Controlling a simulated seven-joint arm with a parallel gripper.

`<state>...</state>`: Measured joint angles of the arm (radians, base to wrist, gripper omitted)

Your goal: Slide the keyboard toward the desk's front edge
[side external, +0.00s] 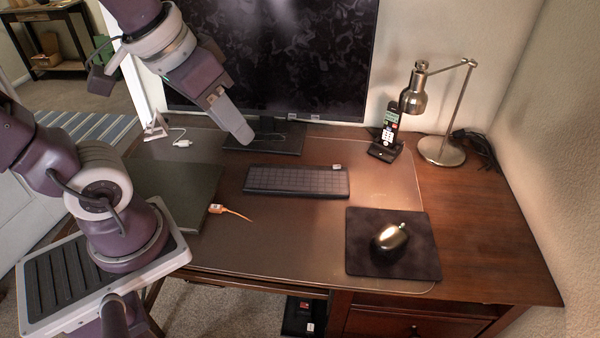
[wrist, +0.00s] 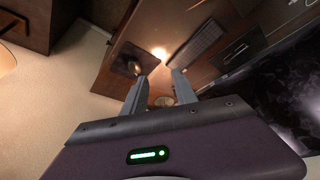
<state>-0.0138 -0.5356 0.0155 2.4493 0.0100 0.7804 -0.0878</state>
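The keyboard (side external: 296,181) is dark and lies flat on the desk blotter (side external: 330,225), in front of the monitor stand. It also shows in the wrist view (wrist: 199,46), at the upper right. My gripper (side external: 246,138) is in the air above the back left of the keyboard and apart from it, in front of the monitor. In the wrist view its two fingers (wrist: 161,77) stand apart with nothing between them. The desk's front edge (side external: 250,279) runs below the blotter in the side view.
A mouse (side external: 391,237) rests on a dark pad (side external: 362,263) at the front right. A cordless phone (side external: 388,135) and a metal lamp (side external: 441,150) stand at the back right. A dark folder (side external: 178,190) and an orange-tipped cable (side external: 232,212) lie left. Blotter in front of the keyboard is clear.

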